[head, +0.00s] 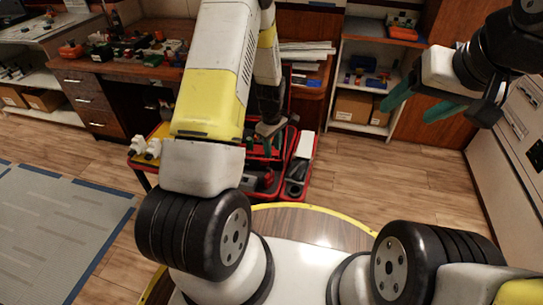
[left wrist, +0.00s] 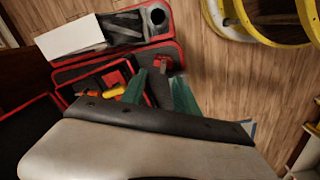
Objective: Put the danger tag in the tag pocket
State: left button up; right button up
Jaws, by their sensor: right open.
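I cannot make out the danger tag or the tag pocket for certain in either view. My left gripper (head: 268,133) reaches down over the red tool cart; in the left wrist view its green fingers (left wrist: 160,90) are apart. A small red piece (left wrist: 164,61) shows just beyond and between those fingertips, too small to identify; I cannot tell whether it touches them. My right gripper (head: 420,102) is open and empty at the upper right, in front of the shelf and far from the cart.
The red tool cart (head: 302,160) has trays of tools and a white box (left wrist: 70,36). A workbench (head: 130,66) with clutter stands behind at left, a shelf unit (head: 362,75) at the back, and a pale cabinet (head: 510,140) at right. The wooden floor between is clear.

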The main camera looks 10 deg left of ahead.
aim_at(269, 168)
pick_arm(q)
jog(key=shift+n, duration=0.3)
jog(key=f, duration=0.4)
jog(key=a+f, duration=0.1)
jog(key=f, duration=0.7)
jog(key=shift+a, duration=0.2)
grip_shut()
dwell(0.6)
